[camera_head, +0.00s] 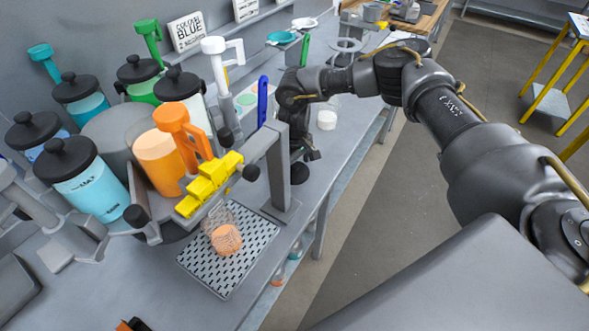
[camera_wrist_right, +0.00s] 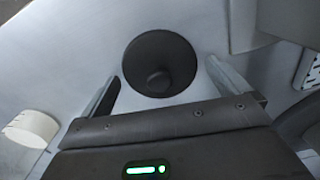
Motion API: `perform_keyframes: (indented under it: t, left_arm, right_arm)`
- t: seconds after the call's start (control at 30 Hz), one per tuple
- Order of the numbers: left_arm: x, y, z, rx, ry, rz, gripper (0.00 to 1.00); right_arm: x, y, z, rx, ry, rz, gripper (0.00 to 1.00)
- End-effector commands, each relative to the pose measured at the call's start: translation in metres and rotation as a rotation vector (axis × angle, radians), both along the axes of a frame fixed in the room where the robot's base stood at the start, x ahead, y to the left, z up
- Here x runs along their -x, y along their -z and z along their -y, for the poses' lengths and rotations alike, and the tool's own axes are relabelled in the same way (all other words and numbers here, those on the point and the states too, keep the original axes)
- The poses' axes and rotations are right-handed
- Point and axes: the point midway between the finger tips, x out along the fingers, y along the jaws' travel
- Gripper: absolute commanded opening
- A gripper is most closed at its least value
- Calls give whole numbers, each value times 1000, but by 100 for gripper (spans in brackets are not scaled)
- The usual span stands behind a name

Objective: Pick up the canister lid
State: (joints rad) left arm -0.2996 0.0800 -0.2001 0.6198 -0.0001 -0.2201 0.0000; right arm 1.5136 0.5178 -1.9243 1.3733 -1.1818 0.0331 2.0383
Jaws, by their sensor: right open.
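The canister lid (camera_wrist_right: 160,62), a round black disc with a knob, lies on the grey worktop in the right wrist view. My right gripper (camera_wrist_right: 162,88) is open, with one finger on either side of the lid's near part. The jaws hold nothing. In the head view my right gripper (camera_head: 306,153) is low over the bench behind the grey dispenser post, which partly hides it. A dark rounded shape just below it seems to be the lid. The orange canister (camera_head: 158,165) on the dispenser has no black lid on top.
Several black-lidded canisters stand around the dispenser, including a light-blue one (camera_head: 92,190). The grey post (camera_head: 277,170) stands close beside my right gripper. A small white container (camera_head: 327,119) is nearby, also in the wrist view (camera_wrist_right: 32,128). A beaker (camera_head: 224,238) sits on the perforated tray (camera_head: 206,266).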

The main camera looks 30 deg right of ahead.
Motion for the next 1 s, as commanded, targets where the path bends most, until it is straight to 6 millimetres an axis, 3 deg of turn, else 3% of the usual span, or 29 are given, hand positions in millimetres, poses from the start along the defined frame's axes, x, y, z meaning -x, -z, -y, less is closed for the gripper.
perform_keyframes:
  t: [0.13, 0.43, 0.77, 1.0]
  left_arm:
    - [0, 0, 0, 0, 0, 0, 45]
    - [0, 0, 0, 0, 0, 0, 45]
    - [0, 2, 0, 0, 0, 0, 45]
    - [0, 17, 0, 0, 0, 0, 45]
  right_arm:
    - [0, 0, 0, 0, 0, 0, 100]
    - [0, 0, 0, 0, 1, -1, 63]
    - [0, -4, 0, 0, 1, 0, 63]
    - [-1, -43, 0, -3, -1, 4, 63]
